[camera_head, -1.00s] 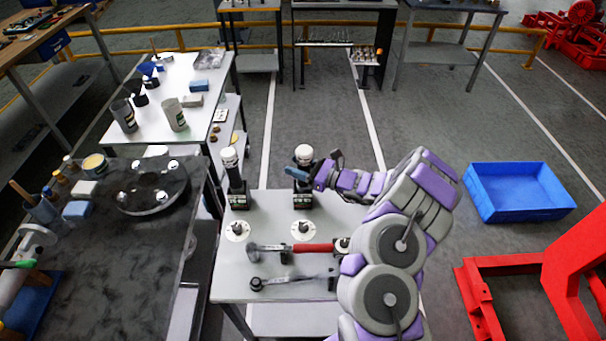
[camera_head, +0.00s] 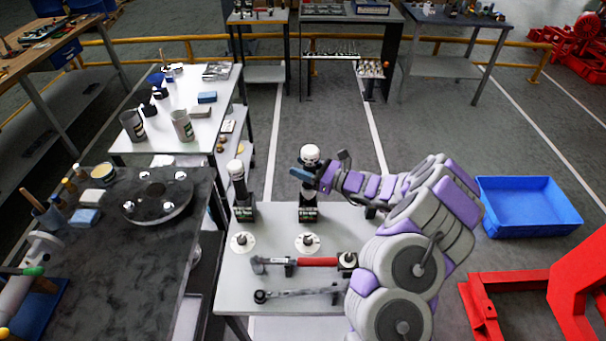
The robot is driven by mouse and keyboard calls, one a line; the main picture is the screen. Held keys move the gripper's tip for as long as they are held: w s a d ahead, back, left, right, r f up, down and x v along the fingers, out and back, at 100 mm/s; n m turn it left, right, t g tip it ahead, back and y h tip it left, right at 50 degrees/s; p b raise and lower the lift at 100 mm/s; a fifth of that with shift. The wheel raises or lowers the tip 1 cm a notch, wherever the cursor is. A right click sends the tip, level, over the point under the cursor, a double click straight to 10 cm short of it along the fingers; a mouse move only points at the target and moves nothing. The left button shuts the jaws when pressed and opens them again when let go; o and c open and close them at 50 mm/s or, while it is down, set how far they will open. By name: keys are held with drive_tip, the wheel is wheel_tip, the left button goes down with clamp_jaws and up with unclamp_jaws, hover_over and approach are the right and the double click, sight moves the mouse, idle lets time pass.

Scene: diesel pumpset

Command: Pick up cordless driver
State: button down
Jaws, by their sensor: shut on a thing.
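Two upright cordless drivers, black with white tops, stand at the far edge of the white table (camera_head: 235,290). The left driver (camera_head: 239,190) stands free. The right driver (camera_head: 309,207) has my gripper (camera_head: 305,174) at its upper part, reaching in from the right. The gripper is shut on this driver, with a blue finger pad across its front just below the white top. The driver is upright; its base shows at the table's far edge, and I cannot tell whether it touches the table. The far finger is mostly hidden.
On the white table lie two round white discs (camera_head: 243,242), a red-handled hammer (camera_head: 310,262) and a dark wrench (camera_head: 300,293). A dark table with a round plate (camera_head: 156,200) stands left. A blue crate (camera_head: 530,208) and red frame (camera_head: 530,293) are on the right.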

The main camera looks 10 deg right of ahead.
wheel_tip(320, 180, up, 12)
drive_tip(key=shift+r+p, duration=0.25)
drive_tip(key=shift+p, duration=0.9)
drive_tip(key=c, duration=1.1)
unclamp_jaws()
clamp_jaws()
